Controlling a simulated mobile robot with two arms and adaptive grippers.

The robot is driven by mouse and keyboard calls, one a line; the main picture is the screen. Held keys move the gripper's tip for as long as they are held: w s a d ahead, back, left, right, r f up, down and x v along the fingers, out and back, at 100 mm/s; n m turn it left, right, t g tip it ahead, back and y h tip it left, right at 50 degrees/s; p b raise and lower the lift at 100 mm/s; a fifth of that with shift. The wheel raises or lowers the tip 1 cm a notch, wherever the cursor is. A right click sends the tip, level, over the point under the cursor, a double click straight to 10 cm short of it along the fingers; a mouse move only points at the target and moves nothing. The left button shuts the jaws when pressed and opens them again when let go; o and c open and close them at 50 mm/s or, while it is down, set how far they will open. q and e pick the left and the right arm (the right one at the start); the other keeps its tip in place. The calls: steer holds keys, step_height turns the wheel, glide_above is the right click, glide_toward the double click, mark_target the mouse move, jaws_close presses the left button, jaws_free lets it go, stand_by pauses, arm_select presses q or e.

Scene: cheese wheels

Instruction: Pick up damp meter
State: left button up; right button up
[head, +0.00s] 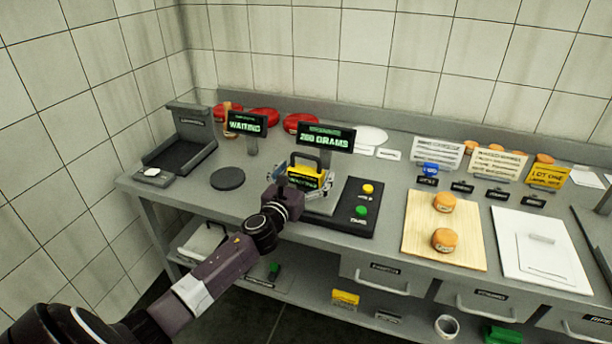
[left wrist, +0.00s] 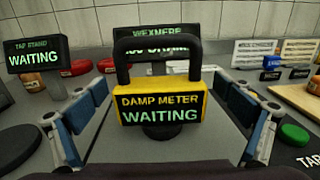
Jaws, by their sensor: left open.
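The damp meter (head: 303,179) is a yellow box with a black handle and a dark screen. It stands upright on the scale plate (head: 322,205) in the head view. In the left wrist view the damp meter (left wrist: 161,103) fills the middle, and its screen reads "DAMP METER WAITING". My left gripper (head: 301,184) is at the damp meter, with its arm coming from the lower left. In the left wrist view the open fingers (left wrist: 162,130) stand on either side of the meter, with gaps to both sides. My right gripper is not in view.
The scale display (head: 325,137) reads "200 GRAMS" behind the meter. A "WAITING" display (head: 247,123) and a black disc (head: 227,178) are to the left. A wooden board (head: 445,255) with two orange cheese wheels and a white board (head: 540,249) lie to the right.

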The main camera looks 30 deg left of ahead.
arm_select(q)
steer(key=c, duration=1.5)
steer(key=shift+o, duration=0.2)
